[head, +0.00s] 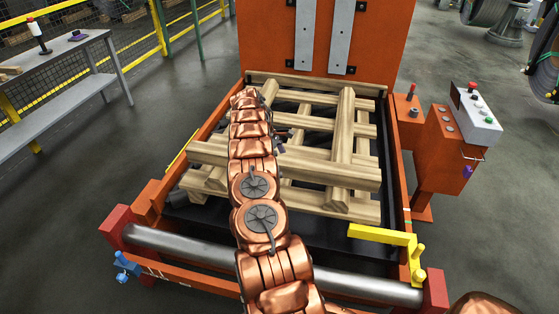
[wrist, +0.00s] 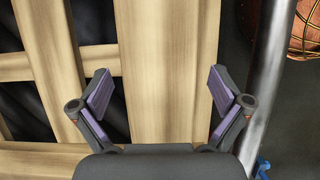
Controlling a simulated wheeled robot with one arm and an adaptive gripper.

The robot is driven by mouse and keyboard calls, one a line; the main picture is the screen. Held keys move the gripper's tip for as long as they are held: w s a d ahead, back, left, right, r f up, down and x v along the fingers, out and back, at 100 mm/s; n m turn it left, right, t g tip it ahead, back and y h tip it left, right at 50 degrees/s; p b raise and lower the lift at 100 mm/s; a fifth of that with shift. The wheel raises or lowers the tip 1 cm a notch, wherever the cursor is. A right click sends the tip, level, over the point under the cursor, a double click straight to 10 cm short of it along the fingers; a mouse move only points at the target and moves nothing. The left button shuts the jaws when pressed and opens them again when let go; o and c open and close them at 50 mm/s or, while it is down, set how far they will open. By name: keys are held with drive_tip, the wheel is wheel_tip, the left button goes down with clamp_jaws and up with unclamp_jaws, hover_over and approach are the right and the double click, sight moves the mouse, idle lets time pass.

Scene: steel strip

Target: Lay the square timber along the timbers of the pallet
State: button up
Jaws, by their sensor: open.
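The pallet (head: 355,205) is an open lattice of pale timbers lying in the orange frame. A thick squared timber (head: 340,173), which I take to be the square timber, lies crosswise over its near part, seemingly on top of the lengthwise pieces. My gripper's fingertips are hidden behind my copper arm in the head view. In the wrist view my gripper (wrist: 166,88) is open, its purple pads spread to either side of a broad pale timber (wrist: 160,60) that runs up the picture. I cannot tell how far the fingers are above it.
A steel roller (head: 175,247) spans the frame's near edge, with a yellow bracket (head: 380,236) at right. An orange upright panel (head: 270,40) stands behind the pallet. A control box (head: 475,112) stands right, a grey bench (head: 60,65) left.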

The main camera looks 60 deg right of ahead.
drive_tip(key=v, duration=0.6)
drive_tip(key=shift+w+r, duration=0.15)
drive_tip(key=shift+r, duration=0.2)
drive_tip(key=shift+w+r, duration=0.1)
drive_tip(key=shift+r, duration=0.2)
